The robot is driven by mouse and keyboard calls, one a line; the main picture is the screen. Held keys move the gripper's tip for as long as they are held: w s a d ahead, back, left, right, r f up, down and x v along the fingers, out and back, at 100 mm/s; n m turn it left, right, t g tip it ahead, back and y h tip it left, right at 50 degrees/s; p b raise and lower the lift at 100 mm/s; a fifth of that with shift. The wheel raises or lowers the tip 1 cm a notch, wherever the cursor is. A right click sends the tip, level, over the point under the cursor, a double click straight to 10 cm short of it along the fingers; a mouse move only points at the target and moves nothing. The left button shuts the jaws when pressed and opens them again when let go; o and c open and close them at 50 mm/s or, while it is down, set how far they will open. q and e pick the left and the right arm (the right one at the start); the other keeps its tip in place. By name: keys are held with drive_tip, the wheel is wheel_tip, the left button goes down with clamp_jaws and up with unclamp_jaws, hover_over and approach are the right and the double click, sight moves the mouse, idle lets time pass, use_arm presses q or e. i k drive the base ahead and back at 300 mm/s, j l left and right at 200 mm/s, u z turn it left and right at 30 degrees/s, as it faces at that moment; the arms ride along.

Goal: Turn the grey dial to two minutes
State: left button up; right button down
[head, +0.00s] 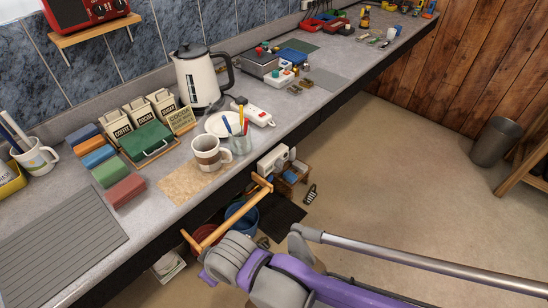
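I cannot make out a grey dial with certainty. A purple and grey arm of mine crosses the bottom of the head view, in front of the counter. No gripper fingers show on it. My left gripper is not in view either.
The grey counter (75,205) runs from lower left to upper right. A wooden rail (228,217) juts out in front.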

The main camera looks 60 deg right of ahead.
sight(279, 163)
drive_tip(key=z, duration=2.05)
drive_tip(key=i+l+u, duration=0.1)
drive_tip(key=i+u, duration=0.35)
drive_tip(key=k, duration=0.05)
